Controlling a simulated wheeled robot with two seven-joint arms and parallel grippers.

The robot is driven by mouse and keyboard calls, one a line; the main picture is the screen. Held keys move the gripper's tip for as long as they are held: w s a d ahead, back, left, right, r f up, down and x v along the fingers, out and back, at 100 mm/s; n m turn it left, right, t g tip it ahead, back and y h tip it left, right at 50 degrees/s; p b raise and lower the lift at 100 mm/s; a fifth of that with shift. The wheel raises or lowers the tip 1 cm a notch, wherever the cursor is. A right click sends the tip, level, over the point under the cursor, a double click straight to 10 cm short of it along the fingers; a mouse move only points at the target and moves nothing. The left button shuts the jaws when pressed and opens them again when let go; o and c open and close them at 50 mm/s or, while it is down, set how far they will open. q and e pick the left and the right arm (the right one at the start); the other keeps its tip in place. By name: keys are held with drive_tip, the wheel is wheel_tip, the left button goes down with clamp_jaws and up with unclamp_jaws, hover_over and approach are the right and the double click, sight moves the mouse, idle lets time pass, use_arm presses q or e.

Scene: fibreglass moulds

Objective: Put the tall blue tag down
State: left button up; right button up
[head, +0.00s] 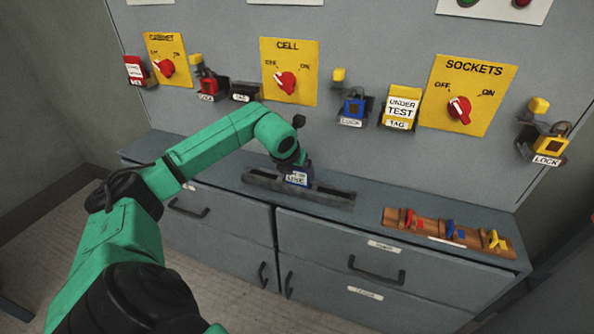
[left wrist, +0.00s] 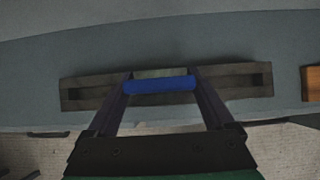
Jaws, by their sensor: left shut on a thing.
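The tall blue tag (head: 297,179) has a white label and stands at the dark slotted rack (head: 333,199) on the counter. My left gripper (head: 293,162) is shut on the tag from above. In the left wrist view the tag's blue top (left wrist: 160,86) lies between the two fingers of my left gripper (left wrist: 162,90), over the middle of the rack (left wrist: 235,87). The tag's lower edge appears at the rack's slot; I cannot tell whether it rests on the bottom. My right gripper is not in view.
A wooden key board (head: 450,236) with red, blue and yellow keys lies to the right on the counter (head: 370,193). The panel behind carries yellow switch plates (head: 289,71), several locks and a yellow-and-white tag (head: 401,107). The counter is clear between rack and key board.

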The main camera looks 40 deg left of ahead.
use_arm(q)
drive_tip(key=o, duration=1.1)
drive_tip(key=shift+f, duration=0.1)
drive_tip(key=shift+c, duration=0.2)
drive_tip(key=shift+r, duration=0.25)
drive_tip(key=shift+s+r, duration=0.2)
drive_tip(key=shift+r, duration=0.05)
drive_tip(key=b+v, duration=0.1)
drive_tip(key=v, duration=1)
drive_tip(key=shift+b, duration=0.3)
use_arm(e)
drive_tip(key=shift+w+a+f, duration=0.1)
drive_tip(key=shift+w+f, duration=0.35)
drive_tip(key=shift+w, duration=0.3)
use_arm(q)
drive_tip(key=shift+s+r, duration=0.1)
